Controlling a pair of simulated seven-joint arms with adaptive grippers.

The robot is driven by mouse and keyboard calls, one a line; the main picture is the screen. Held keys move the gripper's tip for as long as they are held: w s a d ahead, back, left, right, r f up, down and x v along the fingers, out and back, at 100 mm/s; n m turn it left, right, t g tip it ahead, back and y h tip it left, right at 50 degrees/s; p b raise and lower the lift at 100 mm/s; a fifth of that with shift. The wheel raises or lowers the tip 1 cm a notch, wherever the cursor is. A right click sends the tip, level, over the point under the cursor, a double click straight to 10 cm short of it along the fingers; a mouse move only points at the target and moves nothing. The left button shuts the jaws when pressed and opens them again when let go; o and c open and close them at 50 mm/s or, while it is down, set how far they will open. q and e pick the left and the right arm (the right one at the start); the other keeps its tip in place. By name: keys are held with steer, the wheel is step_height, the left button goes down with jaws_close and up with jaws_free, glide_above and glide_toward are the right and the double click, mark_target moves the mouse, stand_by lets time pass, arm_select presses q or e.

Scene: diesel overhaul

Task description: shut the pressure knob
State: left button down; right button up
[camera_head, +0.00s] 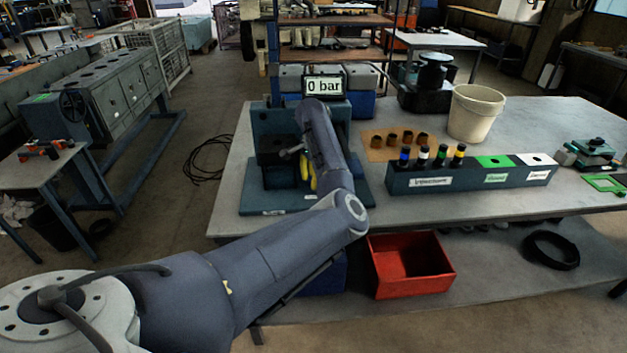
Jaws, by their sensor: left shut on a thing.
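The blue test stand (265,196) stands on the left end of the workbench, with a display (324,86) reading "0 bar" on top. My left arm comes in from the lower left and its forearm covers the middle of the stand. My left gripper (303,153) is at the stand's front, largely hidden by the forearm, and is shut on the pressure knob. The knob and the fingertip contact are hidden. A small grey piece (290,152) sticks out left of the forearm. Yellow parts (304,168) show beside it. My right gripper is not in view.
A long rack (455,180) with several coloured-top pieces and green and white sections stands right of the stand. Several brown cups sit on a tan mat (375,152). A cream bucket (475,112) stands behind. A red bin (410,283) is on the lower shelf.

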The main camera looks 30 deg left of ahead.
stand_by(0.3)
arm_select(q)
steer(key=c, duration=0.9)
jaws_free()
steer(key=shift+r, duration=0.15)
step_height(320, 180, up, 12)
steer(key=shift+c, duration=0.5)
